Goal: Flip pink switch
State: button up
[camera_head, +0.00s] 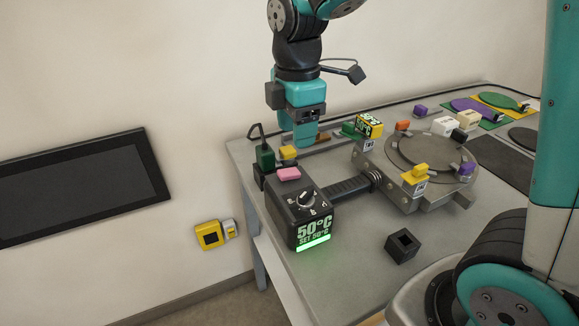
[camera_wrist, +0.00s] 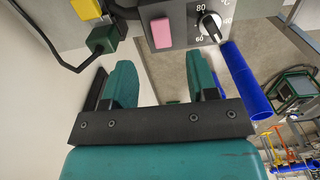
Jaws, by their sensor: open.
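The pink switch (camera_head: 289,173) is a flat pink rocker on top of the dark heater control box (camera_head: 312,222). In the wrist view the pink switch (camera_wrist: 161,33) lies ahead of the fingertips, roughly centred between them. My gripper (camera_head: 305,141) hangs fingers-down behind the box, above and behind the switch in the head view. In the wrist view my gripper (camera_wrist: 163,78) has its two teal fingers spread apart with nothing between them. It looks apart from the switch. Which way the switch is tipped I cannot tell.
A dial (camera_wrist: 210,25) sits next to the switch. A green plug (camera_head: 265,157) with a black cable and a yellow block (camera_head: 288,152) stand close by. The box display (camera_head: 313,231) reads 50°C. A black cube (camera_head: 402,246) and a round plate fixture (camera_head: 424,148) are to the right.

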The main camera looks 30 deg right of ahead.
aim_at(295, 170)
notch_tip(295, 170, down, 9)
jog(key=shift+r, duration=0.2)
